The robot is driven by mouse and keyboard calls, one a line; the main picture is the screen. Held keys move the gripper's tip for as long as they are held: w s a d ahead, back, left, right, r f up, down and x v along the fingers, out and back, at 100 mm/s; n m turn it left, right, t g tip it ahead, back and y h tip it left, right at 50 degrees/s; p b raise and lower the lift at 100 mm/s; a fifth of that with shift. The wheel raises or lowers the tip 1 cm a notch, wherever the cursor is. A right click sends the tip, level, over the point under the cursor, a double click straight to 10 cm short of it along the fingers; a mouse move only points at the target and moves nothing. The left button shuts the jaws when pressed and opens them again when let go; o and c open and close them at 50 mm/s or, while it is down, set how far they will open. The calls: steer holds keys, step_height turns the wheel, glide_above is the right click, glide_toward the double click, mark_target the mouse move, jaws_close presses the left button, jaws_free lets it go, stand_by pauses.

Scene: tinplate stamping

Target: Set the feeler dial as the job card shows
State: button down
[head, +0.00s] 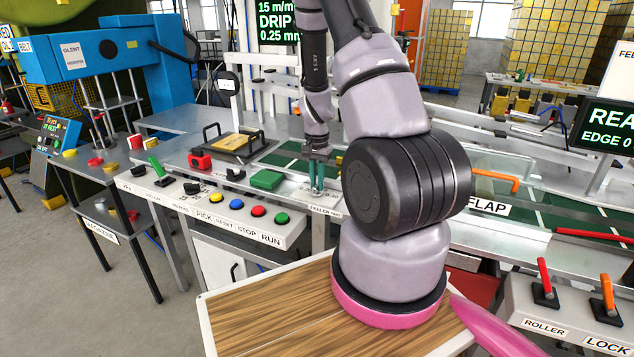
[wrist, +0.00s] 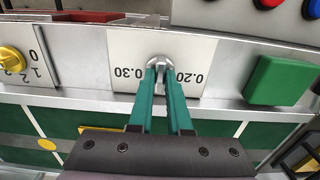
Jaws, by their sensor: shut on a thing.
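The feeler dial (wrist: 157,61) is a small grey metal knob on a pale plate (wrist: 190,48) in the wrist view. The plate reads 0.30 on the left of the knob and 0.20 on the right. My gripper (wrist: 159,72) has teal fingers shut on the knob, which they partly cover. I cannot tell where the dial points. In the head view my gripper (head: 317,189) reaches down to the bench panel above a label beginning FEELER (head: 322,211). I cannot make out a job card for certain; a dark screen (head: 278,22) shows 0.25 mm at the top.
A green block (head: 267,179) sits left of my gripper in the head view. Several coloured buttons (head: 258,211) line the panel front. A yellow knob (wrist: 12,60) is on a neighbouring plate. The orange flap handle (head: 497,180) stands to the right, beyond my arm.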

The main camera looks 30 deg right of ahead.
steer(key=c, duration=0.9)
jaws_free()
steer(key=shift+o, duration=0.2)
step_height(320, 180, up, 11)
